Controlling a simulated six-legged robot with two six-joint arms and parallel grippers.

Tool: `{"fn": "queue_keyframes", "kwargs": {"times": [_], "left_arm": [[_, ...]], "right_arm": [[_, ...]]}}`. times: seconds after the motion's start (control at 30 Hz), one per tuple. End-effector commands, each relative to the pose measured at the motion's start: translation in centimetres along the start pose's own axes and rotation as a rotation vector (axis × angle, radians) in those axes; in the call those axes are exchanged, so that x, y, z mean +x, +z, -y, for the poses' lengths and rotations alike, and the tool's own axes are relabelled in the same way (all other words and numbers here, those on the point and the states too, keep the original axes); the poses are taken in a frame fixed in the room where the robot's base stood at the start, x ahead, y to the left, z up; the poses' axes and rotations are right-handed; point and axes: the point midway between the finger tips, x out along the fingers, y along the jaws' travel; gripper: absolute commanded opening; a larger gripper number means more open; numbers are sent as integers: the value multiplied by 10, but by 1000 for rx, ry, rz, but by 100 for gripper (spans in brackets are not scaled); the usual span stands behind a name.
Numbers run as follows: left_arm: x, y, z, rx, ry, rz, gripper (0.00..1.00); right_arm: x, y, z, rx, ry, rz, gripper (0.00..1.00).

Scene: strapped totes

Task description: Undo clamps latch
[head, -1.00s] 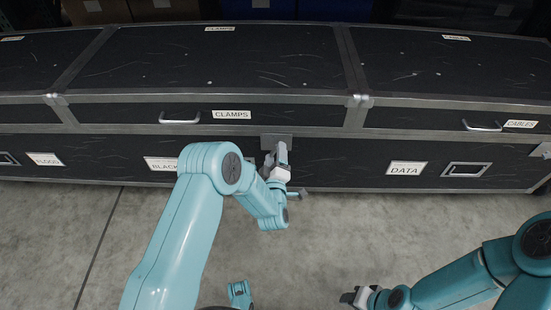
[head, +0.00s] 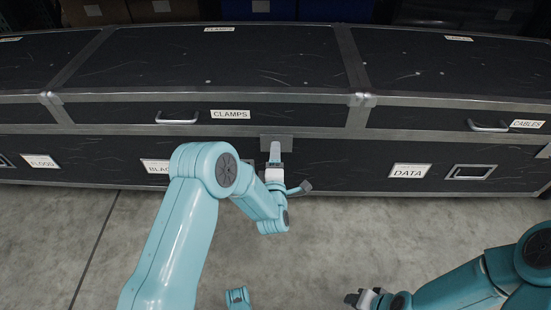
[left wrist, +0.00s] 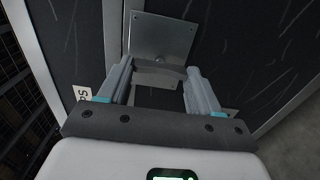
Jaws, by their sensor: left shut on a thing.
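The clamps drawer front carries a CLAMPS label (head: 230,114) and a pull handle (head: 177,119). Below it, the latch's grey metal plate (head: 286,138) sits on the case front; it also shows in the left wrist view (left wrist: 163,36). My left gripper (head: 274,158) is at this plate, shut on the latch lever (left wrist: 158,73), which shows between its two fingers in the left wrist view. The fingers hide part of the latch in the head view. My right gripper (head: 357,298) hangs low over the floor, away from the case; its jaw opening is unclear.
The CABLES drawer label (head: 527,124) and handle (head: 488,127) are at the right. The lower case front has a DATA label (head: 409,171) and a recessed handle (head: 470,172). Concrete floor (head: 340,235) in front is clear.

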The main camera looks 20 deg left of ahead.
Motion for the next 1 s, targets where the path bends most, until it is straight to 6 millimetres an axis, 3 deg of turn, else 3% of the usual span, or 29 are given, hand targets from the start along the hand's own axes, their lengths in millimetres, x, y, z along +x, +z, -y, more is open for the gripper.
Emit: {"fn": "queue_keyframes", "kwargs": {"times": [0.4,0.43,0.5,0.83,1.0], "left_arm": [[0,1,0,-7,-2,2,33],[0,1,0,-7,-2,3,74],[0,1,0,-7,-2,2,89],[-4,1,0,-5,-2,2,89],[-30,1,-3,-4,-5,4,89]], "right_arm": [[0,0,0,0,0,-1,43],[0,0,0,0,0,-1,43],[0,0,0,0,0,-1,43],[-2,0,1,0,0,2,43],[-14,6,5,5,1,23,43]]}}
